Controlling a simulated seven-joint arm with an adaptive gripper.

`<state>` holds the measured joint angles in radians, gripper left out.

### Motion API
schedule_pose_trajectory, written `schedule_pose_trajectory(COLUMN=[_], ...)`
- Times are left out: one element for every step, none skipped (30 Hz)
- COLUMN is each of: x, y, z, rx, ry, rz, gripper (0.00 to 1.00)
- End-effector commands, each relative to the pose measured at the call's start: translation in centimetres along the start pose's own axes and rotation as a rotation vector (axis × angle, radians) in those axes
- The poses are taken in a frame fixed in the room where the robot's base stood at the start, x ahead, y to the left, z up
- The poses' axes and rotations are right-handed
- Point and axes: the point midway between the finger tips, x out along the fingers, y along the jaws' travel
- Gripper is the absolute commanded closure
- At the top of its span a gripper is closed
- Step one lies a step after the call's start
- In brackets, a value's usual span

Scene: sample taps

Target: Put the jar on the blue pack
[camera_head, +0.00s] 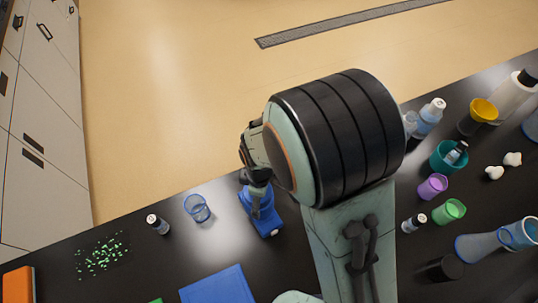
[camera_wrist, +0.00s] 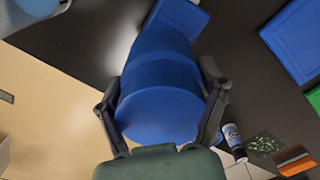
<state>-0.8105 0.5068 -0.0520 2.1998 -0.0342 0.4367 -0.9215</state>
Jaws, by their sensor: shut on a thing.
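The jar (camera_wrist: 160,112) is blue and round, with its flat round end facing the wrist camera. My gripper (camera_wrist: 162,108) is shut on it, with one finger on each side. The blue pack (camera_wrist: 184,16) lies past the jar's far end in the wrist view. In the head view the pack (camera_head: 269,226) is on the dark bench below my gripper (camera_head: 257,182).
A clear blue cup (camera_head: 197,208) and a small vial (camera_head: 158,224) stand left of the pack. A flat blue slab (camera_head: 218,287) lies in front. Several cups and bottles, including a purple cup (camera_head: 432,187), crowd the bench's right. The bench's far edge is close behind the pack.

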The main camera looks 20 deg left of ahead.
Motion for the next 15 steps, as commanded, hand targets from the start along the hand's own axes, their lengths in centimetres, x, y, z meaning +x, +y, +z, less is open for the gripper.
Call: schedule_pose_trajectory(x=[0.71, 0.99, 1.20, 1.27, 1.29, 1.26, 1.25, 1.24, 1.23, 1.24, 1.26, 1.34, 1.44, 1.54, 1.49], y=[-0.06, -0.06, -0.03, -0.02, -0.01, 0.00, 0.00, 0.01, 0.01, 0.00, 0.00, 0.00, -0.01, -0.01, 0.00], z=[0.06, 0.06, 0.04, 0.04, 0.03, 0.03, 0.02, 0.03, 0.03, 0.03, 0.03, 0.04, 0.05, 0.05, 0.04], rx=[0.000, 0.001, 0.001, 0.001, 0.001, 0.001, 0.001, 0.001, 0.002, 0.002, 0.002, 0.002, 0.002, 0.002, 0.002], ry=[-0.002, -0.002, -0.001, 0.000, 0.000, 0.000, 0.000, 0.000, 0.000, 0.000, 0.000, 0.000, 0.000, -0.001, 0.000], rz=[-0.003, -0.002, -0.001, 0.000, 0.000, 0.001, 0.001, 0.001, 0.001, 0.001, 0.001, 0.000, 0.000, 0.000, 0.000], gripper=[0.64, 0.64, 0.64, 0.64, 0.64, 0.64, 0.64, 0.64, 0.64, 0.64, 0.64, 0.64, 0.64, 0.64, 0.14])
